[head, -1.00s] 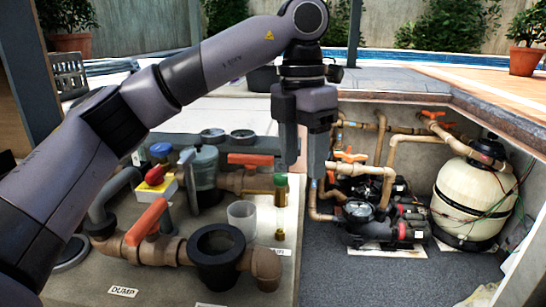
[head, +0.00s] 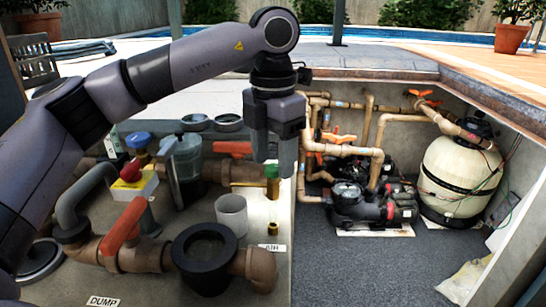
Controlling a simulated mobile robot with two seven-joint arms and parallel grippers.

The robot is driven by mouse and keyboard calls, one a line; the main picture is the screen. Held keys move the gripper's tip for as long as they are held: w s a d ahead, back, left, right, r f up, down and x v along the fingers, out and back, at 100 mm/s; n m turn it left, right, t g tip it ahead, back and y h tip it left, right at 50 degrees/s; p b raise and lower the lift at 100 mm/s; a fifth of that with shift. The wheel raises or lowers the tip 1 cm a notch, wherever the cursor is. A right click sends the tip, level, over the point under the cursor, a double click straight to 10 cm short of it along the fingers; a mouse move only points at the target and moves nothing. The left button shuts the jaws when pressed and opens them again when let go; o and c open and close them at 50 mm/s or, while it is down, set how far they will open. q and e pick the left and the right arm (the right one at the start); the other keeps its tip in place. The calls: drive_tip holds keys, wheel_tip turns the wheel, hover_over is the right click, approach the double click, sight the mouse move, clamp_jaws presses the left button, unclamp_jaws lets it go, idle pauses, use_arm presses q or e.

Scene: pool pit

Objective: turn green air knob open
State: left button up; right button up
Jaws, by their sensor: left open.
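The green air knob (head: 272,172) is a small green cap on a brass stem, at the right edge of the grey bench. Below it stands a short brass fitting (head: 272,229) with a small white label (head: 272,248). My left gripper (head: 274,158) points down with open, empty fingers. In the picture its fingertips are just above the green cap. I cannot tell the gap in depth or whether they touch it. My right gripper is not in view.
Orange-handled valves (head: 125,226) and brown pipes crowd the bench to the left. A red button on a yellow box (head: 134,182) and a white cup (head: 231,214) stand there. Right of the bench is a pit with a pump (head: 360,203) and a cream tank (head: 459,177).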

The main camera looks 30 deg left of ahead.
use_arm(q)
drive_tip(key=shift+f, duration=0.35)
drive_tip(key=c, duration=1.1)
drive_tip(key=shift+o, duration=0.2)
